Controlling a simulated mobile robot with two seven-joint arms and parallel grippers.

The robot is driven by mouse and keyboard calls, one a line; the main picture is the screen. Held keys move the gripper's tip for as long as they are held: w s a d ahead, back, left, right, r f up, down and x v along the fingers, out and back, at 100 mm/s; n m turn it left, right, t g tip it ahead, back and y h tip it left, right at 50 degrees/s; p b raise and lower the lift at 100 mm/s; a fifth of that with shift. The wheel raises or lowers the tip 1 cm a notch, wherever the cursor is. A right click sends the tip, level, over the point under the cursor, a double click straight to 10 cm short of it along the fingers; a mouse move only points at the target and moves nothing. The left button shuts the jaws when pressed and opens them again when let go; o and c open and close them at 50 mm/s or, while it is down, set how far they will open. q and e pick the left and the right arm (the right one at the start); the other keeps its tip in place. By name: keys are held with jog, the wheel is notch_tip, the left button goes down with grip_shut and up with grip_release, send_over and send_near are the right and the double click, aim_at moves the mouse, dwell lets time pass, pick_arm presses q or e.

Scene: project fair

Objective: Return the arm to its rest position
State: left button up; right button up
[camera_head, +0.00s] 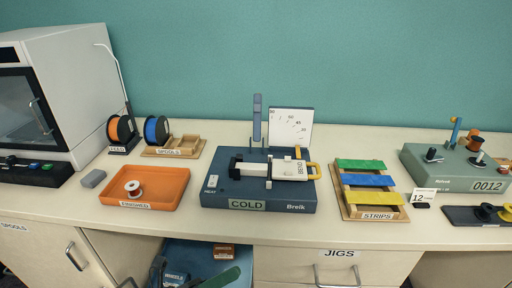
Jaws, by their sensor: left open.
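Neither of my grippers nor any arm of mine can be made out in the head view. The blue-grey bending machine (222,199), labelled COLD, stands in the middle of the counter. A white bar marked BEND (288,171), with a yellow handle (315,171) at its right end, lies across its top. An orange tray (171,185) labelled FINISHED is left of the machine and holds a small spool (133,188). A wooden rack (349,207) labelled STRIPS, right of the machine, holds green, blue and yellow strips.
A white boxy machine (75,65) fills the far left. Orange (119,128) and blue (156,129) spools stand behind the tray. A green-grey device (445,171) marked 0012 is at right. An open blue-lined space (192,257) below holds tools. The counter has narrow clear gaps.

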pick_arm(q)
jog(key=s+a+f+n+t+y, duration=0.1)
jog(key=a+f+n+t+y, duration=0.4)
jog(key=n, duration=0.6)
jog(key=s+a+f+n+t+y, duration=0.2)
jog(key=a+f+n+t+y, duration=0.15)
jog(key=f+n+y, duration=0.6)
jog(key=s+a+f+n+g+y, duration=0.1)
jog(key=s+a+f+n+g, duration=0.1)
jog(key=s+f+n, duration=0.2)
jog(key=s+a+f+n+g, duration=0.2)
jog(key=s+f+n+g, duration=0.1)
jog(key=s+n, duration=0.3)
jog(key=s+a+f+n+g+y+p, duration=0.1)
jog(key=s+a+f+n+g, duration=0.1)
jog(key=s+f+n, duration=0.3)
jog(key=shift+s+g+y, duration=0.35)
jog(key=shift+s+g, duration=0.1)
jog(key=shift+s, duration=0.45)
pick_arm(e)
jog(key=shift+w+d+r+t, duration=0.1)
jog(key=shift+w+r+t, duration=0.2)
jog(key=shift+w+r, duration=0.65)
pick_arm(q)
jog(key=shift+f, duration=0.1)
